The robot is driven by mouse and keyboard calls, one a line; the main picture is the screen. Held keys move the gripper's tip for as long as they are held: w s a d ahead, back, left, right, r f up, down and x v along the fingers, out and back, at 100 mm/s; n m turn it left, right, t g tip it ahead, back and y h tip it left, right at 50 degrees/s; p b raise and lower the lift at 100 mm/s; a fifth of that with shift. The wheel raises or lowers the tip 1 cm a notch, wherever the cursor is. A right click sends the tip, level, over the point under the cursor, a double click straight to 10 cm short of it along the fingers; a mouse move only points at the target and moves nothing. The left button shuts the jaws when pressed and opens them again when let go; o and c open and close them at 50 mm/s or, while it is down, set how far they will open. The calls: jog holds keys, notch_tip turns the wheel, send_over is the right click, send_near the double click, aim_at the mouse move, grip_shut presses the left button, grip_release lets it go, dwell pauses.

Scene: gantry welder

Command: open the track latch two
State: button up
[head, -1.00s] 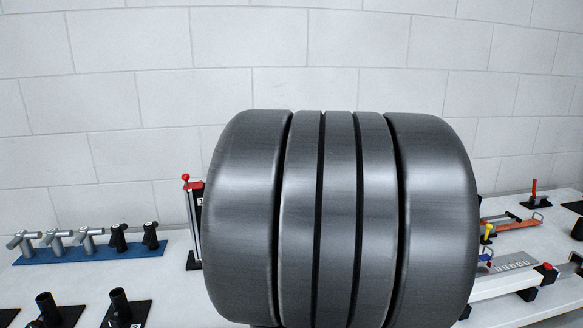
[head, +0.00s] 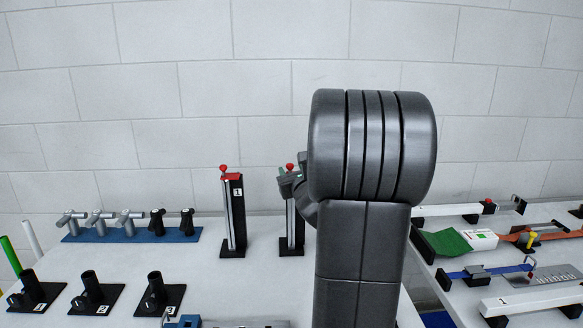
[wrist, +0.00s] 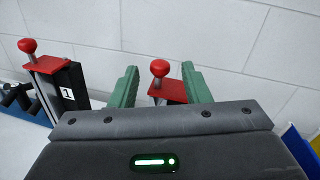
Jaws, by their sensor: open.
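The second upright track latch (head: 291,235) is a slim post on a black base, topped by a red ball knob (head: 290,166). Its number is not visible. My gripper (head: 286,176) is at the top of this post, partly hidden by my arm in the head view. In the wrist view, my gripper's green fingers (wrist: 160,82) are open, with the red knob (wrist: 160,68) and red plate (wrist: 168,90) showing between them. I cannot tell whether they touch. Track latch one (head: 232,215), marked 1, stands to the left with its own red plate and knob.
A blue rail with several tap-like handles (head: 128,225) lies at the left back. Several black sockets (head: 92,292) stand in front of it. A right-hand table holds a green item (head: 447,242) and other latches. A pale wall stands close behind the posts.

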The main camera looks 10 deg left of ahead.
jog(key=shift+x, duration=0.8)
grip_shut()
